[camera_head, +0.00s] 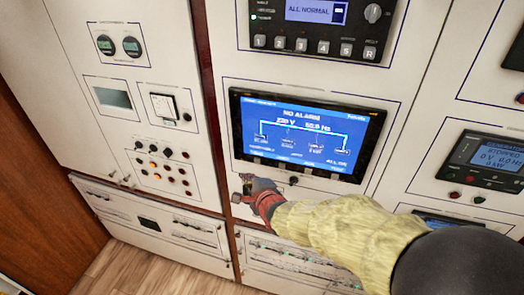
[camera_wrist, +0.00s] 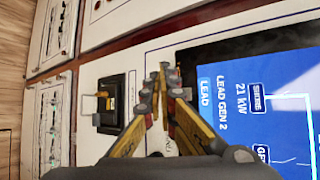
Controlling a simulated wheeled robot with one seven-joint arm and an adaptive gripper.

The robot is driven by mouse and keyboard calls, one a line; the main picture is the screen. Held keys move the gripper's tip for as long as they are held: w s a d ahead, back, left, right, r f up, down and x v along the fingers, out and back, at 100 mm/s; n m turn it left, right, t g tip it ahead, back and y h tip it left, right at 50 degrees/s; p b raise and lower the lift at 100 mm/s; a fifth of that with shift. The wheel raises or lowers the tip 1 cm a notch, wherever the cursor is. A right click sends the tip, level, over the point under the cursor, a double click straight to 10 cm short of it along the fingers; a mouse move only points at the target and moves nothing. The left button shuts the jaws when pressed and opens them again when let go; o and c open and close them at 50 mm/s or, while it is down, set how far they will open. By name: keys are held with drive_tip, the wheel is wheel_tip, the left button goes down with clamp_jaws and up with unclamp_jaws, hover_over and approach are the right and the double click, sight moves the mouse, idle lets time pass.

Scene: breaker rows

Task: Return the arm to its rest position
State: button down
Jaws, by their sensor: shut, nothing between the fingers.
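My gripper (camera_head: 254,184) is at the lower left of the large blue display in the head view, in front of the white panel. My arm, in a yellow sleeve, reaches to it from the lower right. In the wrist view my gripper (camera_wrist: 160,78) has its yellow-and-dark fingers together at the tips, with nothing between them. A small black switch unit with a yellow part (camera_wrist: 108,103) sits on the panel to the left of the fingers, apart from them in the picture. In the head view my gripper hides part of the panel there.
The blue display (camera_head: 302,130) reads "NO ALARM". An alarm unit (camera_head: 318,28) is above it. A generator panel (camera_head: 492,155) is at the right. Breaker rows (camera_head: 150,220) run along the lower left. Wooden floor (camera_head: 135,272) shows at the bottom left.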

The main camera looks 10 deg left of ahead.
drive_tip(key=s+d+f+n+g+h+b, duration=0.1)
drive_tip(key=s+d+f+n+g+h, duration=0.3)
drive_tip(key=s+d+f+n, duration=0.5)
drive_tip(key=s+d+f+n+h+b, duration=0.1)
drive_tip(key=s+d+f+n+b, duration=0.1)
drive_tip(key=s+d+b, duration=0.4)
drive_tip(key=s+d+f+n+h+b, duration=0.1)
drive_tip(key=s+d+f+b, duration=0.1)
drive_tip(key=s+d+b, duration=0.4)
drive_tip(key=s+d+f+n+g+h+b, duration=0.1)
drive_tip(key=s+d+f+n+b, duration=0.1)
drive_tip(key=s+d+b, duration=0.5)
drive_tip(key=d+b, duration=0.6)
drive_tip(key=d, duration=0.3)
drive_tip(key=shift+f+n+b, duration=0.2)
drive_tip(key=shift+n+b, duration=0.1)
drive_tip(key=shift+b, duration=0.1)
